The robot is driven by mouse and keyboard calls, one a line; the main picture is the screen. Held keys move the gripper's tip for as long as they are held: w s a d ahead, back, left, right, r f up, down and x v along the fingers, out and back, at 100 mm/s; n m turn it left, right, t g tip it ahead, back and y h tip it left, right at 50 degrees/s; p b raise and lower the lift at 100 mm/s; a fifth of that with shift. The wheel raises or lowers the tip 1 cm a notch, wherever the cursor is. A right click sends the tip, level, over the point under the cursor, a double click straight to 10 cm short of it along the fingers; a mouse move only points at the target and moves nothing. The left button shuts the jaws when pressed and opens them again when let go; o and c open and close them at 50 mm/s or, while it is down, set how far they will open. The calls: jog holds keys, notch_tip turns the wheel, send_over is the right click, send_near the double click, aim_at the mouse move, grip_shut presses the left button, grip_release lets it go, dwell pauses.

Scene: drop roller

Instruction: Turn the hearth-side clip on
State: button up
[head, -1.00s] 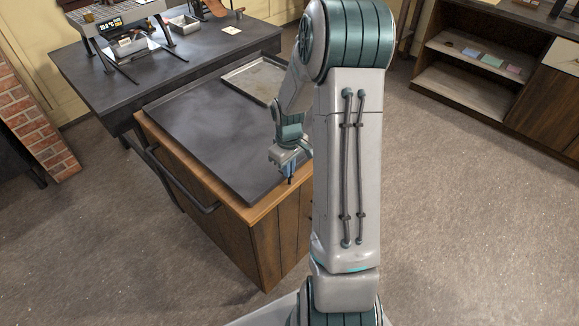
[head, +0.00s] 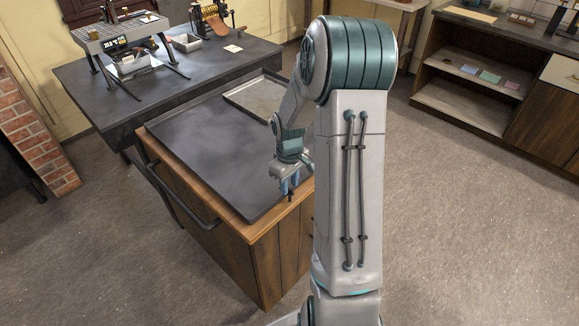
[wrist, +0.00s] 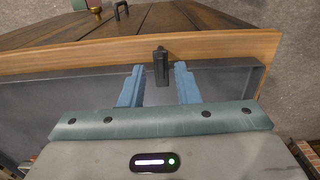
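A small black clip (wrist: 161,66) sits at the rim of the dark tray (wrist: 60,100), against the wooden edge (wrist: 225,46) of the cabinet. In the head view the clip (head: 291,197) is a tiny dark shape at the cabinet's near right edge. My gripper (wrist: 158,72) is open, its two blue fingers on either side of the clip, with gaps showing. In the head view my gripper (head: 289,187) hangs low over that edge. I cannot tell whether the clip is on or off. No second clip is clearly visible; my arm hides part of the cabinet.
The dark tray top (head: 205,145) carries a lighter metal tray (head: 255,95) at the back. A dark table (head: 150,80) with a grey device (head: 120,35) stands behind. Red brickwork (head: 35,140) is at left. A shelf unit (head: 480,75) is at right. The floor on the right is clear.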

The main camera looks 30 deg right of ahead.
notch_tip(320, 180, up, 13)
dwell(0.3)
dwell(0.4)
